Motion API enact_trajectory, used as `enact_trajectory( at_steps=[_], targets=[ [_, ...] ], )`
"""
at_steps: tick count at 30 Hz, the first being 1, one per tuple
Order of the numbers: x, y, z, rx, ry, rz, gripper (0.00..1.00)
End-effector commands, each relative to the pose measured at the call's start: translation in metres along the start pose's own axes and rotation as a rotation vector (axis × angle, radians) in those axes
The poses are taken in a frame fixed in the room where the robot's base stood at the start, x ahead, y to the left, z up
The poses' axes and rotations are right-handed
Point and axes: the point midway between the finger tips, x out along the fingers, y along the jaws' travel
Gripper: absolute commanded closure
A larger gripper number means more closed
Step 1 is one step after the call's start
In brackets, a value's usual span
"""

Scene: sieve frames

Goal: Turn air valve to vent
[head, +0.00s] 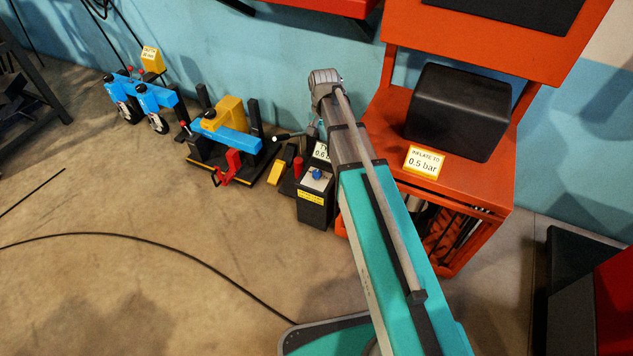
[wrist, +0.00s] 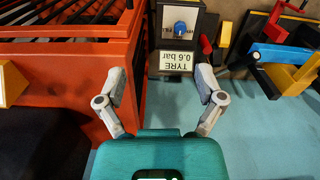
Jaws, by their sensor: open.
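The air valve is a black box (head: 313,212) with a blue knob (head: 317,174) on its light top panel and a yellow label on its front. In the wrist view the blue knob (wrist: 180,27) shows near the top, with small, unreadable marks around it. A white "TYRE 0.6 bar" sign (wrist: 176,62) shows upside down below it. My gripper (wrist: 160,76) is open and empty, its two fingers spread apart. The knob lies beyond the fingertips, apart from them. In the head view my arm hides the gripper's fingers and part of the sign (head: 320,152).
An orange cart (head: 500,195) with a black box (head: 460,112) and an "INFLATE TO 0.5 bar" sign (head: 424,162) stands right of the valve. A blue, yellow and red clamp device (head: 228,138) stands to its left. A black cable (head: 180,250) crosses the open floor.

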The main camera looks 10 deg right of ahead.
Motion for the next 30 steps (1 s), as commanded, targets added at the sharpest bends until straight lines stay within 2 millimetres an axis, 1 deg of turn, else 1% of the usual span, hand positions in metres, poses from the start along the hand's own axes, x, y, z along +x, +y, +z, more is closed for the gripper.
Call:
enact_trajectory(
  at_steps=[1,18,21,24,27,30],
  targets=[
    [0.022,-0.005,-0.009,0.019,0.000,0.000,0.13],
    [0.134,-0.041,-0.072,0.234,0.000,0.000,0.13],
    [0.150,-0.046,-0.081,0.267,0.000,0.000,0.13],
    [0.162,-0.050,-0.088,0.295,0.000,0.000,0.13],
    [0.169,-0.053,-0.093,0.313,0.000,0.000,0.13],
    [0.172,-0.054,-0.095,0.325,0.000,0.000,0.13]
  ],
)
